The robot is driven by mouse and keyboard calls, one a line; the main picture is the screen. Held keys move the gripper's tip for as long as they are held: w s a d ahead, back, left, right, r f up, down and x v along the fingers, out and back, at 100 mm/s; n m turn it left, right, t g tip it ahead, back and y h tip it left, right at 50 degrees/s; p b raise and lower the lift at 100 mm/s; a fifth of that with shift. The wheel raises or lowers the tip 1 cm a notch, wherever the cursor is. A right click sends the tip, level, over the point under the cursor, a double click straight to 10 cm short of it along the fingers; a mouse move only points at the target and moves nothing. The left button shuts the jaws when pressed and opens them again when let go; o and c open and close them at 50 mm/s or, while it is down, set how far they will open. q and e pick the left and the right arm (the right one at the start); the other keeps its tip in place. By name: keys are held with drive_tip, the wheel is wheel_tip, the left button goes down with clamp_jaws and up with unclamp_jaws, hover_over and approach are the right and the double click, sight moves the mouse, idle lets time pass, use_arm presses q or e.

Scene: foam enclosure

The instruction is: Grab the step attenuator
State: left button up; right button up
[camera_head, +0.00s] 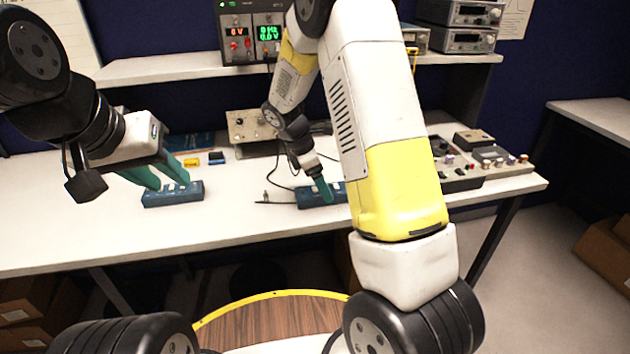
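A blue box with light switches on its top (173,196), which looks like a step attenuator, lies on the left part of the white table. My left gripper (171,184) has its two green fingers apart just over and behind this box; I cannot tell if they touch it. A second, similar blue box (312,197) lies near the middle of the table, partly hidden by my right arm. My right gripper (326,193) points down at this second box. Its fingers overlap edge-on, so their opening is hidden.
A beige instrument (250,127) stands behind, with a dark cable and thin probe (275,202) beside the middle box. Small yellow (191,162) and dark blocks lie behind the left box. Boxes with knobs (480,160) crowd the right end. A shelf (170,68) runs above.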

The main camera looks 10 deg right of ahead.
drive_tip(key=shift+x, duration=1.5)
drive_tip(key=shift+r, duration=0.1)
clamp_jaws()
